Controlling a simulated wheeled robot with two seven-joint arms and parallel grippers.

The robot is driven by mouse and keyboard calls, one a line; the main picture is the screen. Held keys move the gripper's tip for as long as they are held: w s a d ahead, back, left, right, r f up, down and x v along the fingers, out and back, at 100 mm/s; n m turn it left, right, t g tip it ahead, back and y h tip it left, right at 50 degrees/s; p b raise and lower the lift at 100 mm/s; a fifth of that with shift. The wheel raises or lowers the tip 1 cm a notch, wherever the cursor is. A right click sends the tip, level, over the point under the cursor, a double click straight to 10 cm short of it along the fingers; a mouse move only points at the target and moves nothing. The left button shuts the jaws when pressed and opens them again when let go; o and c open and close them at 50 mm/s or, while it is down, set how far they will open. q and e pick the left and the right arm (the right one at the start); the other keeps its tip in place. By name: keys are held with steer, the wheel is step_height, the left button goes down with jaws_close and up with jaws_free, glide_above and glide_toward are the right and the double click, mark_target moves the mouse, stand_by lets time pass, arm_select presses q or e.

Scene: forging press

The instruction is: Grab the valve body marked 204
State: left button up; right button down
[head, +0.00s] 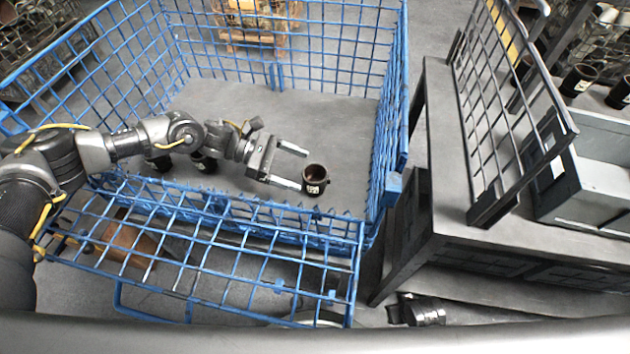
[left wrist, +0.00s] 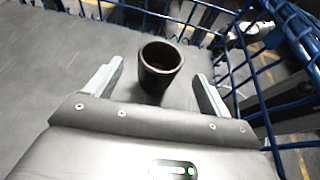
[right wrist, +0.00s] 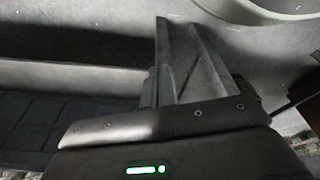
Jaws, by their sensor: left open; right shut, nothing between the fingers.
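A dark, hollow, cup-shaped valve body (head: 315,180) with a small white label stands upright on the floor of the blue wire cage, near its front right corner. The label's number is too small to read. My left gripper (head: 298,168) is open, its fingers pointing at this valve body. In the left wrist view the valve body (left wrist: 161,68) stands ahead of and between the open fingers, with none touching it visibly. More dark valve bodies (head: 204,163) stand at the left, partly hidden behind my left arm. My right gripper (right wrist: 178,60) is shut and empty in the right wrist view.
The blue wire cage (head: 395,110) surrounds my left gripper, its front panel folded outward. A grey workbench (head: 440,160) with an upright wire panel (head: 510,110) and a grey bin (head: 585,165) stands to the right. The cage floor behind the valve body is clear.

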mark_target(315, 174)
arm_select(q)
steer(key=shift+s+d+f, duration=0.1)
steer(key=shift+d+f, duration=0.05)
steer(key=shift+d, duration=0.3)
steer(key=p+x, duration=0.1)
steer(key=x, duration=0.2)
steer(key=shift+d, duration=0.4)
steer(key=shift+d+f, duration=0.25)
steer(key=shift+d, duration=0.25)
arm_select(e)
steer(key=f, duration=0.1)
steer(key=s+f, duration=0.1)
steer(key=f, duration=0.1)
steer(key=shift+s+d+f, duration=0.2)
steer(key=shift+s+d, duration=0.1)
steer(key=shift+d, duration=0.05)
arm_select(q)
steer(key=shift+c, duration=0.4)
steer(key=c, duration=1.3)
